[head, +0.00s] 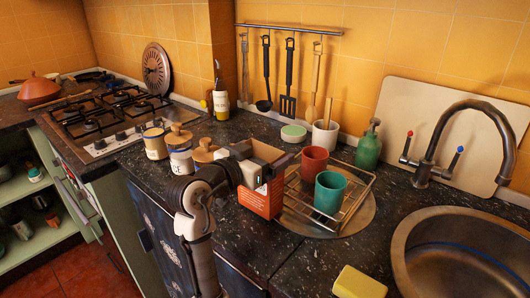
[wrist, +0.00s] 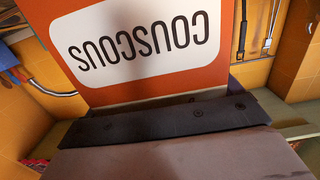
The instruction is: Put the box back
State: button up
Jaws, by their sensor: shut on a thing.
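The box (head: 260,198) is orange, and in the head view it is at my gripper, over the counter in front of the dish rack. In the wrist view the orange box (wrist: 215,74) fills the upper middle, with a white label reading "COUSCOUS" upside down. My gripper (head: 272,165) is shut on the box at its upper part. The dark edge of my gripper crosses the lower wrist view and hides the rest of the box. I cannot tell whether the box touches the counter.
A wire dish rack (head: 350,208) with a red cup (head: 314,160) and a teal cup (head: 331,192) stands close on the right. Lidded jars (head: 180,155) stand left of my arm. A sink (head: 470,255) and yellow sponge (head: 358,284) are at right. An open shelf (head: 40,215) is at lower left.

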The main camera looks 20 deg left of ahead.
jog(key=shift+f, duration=0.35)
jog(key=o, duration=1.2)
jog(key=shift+o, duration=0.2)
jog(key=shift+r, duration=0.1)
